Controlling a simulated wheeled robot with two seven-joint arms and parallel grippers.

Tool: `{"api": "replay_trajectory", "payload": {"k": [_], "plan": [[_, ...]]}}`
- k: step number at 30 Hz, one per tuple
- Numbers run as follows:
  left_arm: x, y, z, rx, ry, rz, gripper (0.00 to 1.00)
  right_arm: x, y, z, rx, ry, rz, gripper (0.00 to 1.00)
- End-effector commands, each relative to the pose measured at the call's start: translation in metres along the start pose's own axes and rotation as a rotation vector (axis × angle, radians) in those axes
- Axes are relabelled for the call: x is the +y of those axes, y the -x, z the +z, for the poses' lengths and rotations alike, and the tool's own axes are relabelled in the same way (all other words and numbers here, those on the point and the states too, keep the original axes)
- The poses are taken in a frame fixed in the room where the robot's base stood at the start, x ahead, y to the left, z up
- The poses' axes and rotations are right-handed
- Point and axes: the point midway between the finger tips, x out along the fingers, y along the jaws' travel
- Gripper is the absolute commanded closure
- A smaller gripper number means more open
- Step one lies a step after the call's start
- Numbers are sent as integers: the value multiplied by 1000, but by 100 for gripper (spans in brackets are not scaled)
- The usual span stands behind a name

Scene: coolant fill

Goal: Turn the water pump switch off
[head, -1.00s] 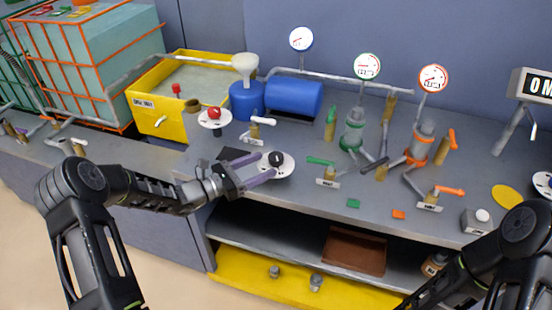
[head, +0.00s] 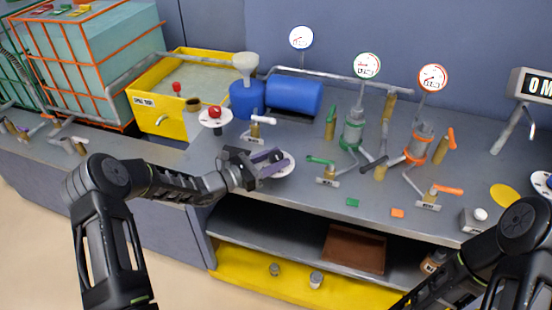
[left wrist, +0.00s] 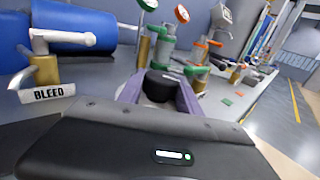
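A round white dial (head: 289,168) with a black knob (head: 277,156) lies near the front edge of the bench. It looks like the pump switch, but its markings are largely hidden by my left gripper and cannot be read. My left gripper (head: 271,162) comes in from the left with its two purple fingers on either side of the knob. In the left wrist view the black knob (left wrist: 160,84) fills the gap between the fingers (left wrist: 160,92), which look closed on it. My right arm shows at the lower right; its gripper is outside the picture.
A white-handled valve (head: 258,128) marked BLEED stands just behind the dial. A green-handled valve (head: 326,169) stands to its right, an orange-handled one (head: 436,193) farther right. A red-knobbed dial (head: 214,114) and a yellow tank (head: 153,119) are behind left.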

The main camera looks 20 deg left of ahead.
Motion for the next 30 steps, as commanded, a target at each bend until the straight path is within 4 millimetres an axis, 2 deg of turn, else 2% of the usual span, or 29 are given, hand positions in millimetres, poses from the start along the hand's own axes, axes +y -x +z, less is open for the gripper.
{"api": "replay_trajectory", "payload": {"k": [2,13,30], "plan": [[0,0,0,0,0,0,68,0,0,0,0,0,0,61],[0,0,0,0,0,0,98,0,0,0,0,0,0,61],[0,0,0,0,0,127,99,0,1,0,0,0,0,61]]}}
